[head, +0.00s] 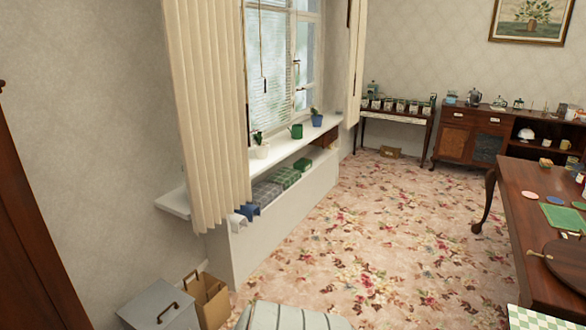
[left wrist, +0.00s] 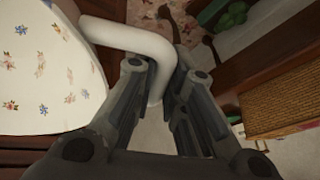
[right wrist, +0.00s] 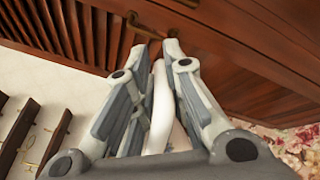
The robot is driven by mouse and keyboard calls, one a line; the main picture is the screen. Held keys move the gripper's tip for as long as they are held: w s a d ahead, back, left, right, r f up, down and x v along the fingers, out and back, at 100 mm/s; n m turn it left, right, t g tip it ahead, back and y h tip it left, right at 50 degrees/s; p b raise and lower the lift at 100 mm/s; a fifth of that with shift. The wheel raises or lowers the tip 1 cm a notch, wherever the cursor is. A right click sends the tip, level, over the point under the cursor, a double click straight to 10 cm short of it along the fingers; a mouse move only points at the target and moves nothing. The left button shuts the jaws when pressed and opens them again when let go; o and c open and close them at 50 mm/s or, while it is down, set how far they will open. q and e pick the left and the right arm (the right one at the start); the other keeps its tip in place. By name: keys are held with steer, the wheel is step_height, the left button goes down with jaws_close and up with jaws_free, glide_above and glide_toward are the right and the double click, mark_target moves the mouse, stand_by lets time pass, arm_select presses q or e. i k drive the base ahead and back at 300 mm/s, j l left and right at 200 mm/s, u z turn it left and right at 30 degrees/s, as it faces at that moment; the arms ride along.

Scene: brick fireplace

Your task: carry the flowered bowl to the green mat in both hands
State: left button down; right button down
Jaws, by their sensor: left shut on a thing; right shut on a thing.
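In the left wrist view the flowered bowl (left wrist: 40,70) is white with small red and blue flowers and fills the left side. A thick white loop handle (left wrist: 125,36) runs from it to my left gripper (left wrist: 168,78), which is shut on it. The head view shows neither gripper nor the bowl. A flat green mat (head: 563,218) lies on the dark wooden table at the right of the head view.
A sideboard (head: 455,143) stands at the back. The flowered carpet (head: 370,230) is open between window and table. A grey box (head: 160,308) stands lower left.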

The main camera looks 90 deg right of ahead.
mark_target(566, 217)
steer(key=z, duration=2.65)
steer(key=i+z, duration=0.2)
steer(key=z, duration=0.5)
steer(key=i+j, duration=0.15)
steer(key=i, duration=0.25)
steer(key=i+j+z, duration=0.1)
steer(key=i, duration=0.35)
steer(key=i+j+z, duration=0.1)
steer(key=i+z, duration=0.2)
steer(key=i, duration=0.5)
steer(key=i+z, duration=0.1)
steer(key=i, duration=1.5)
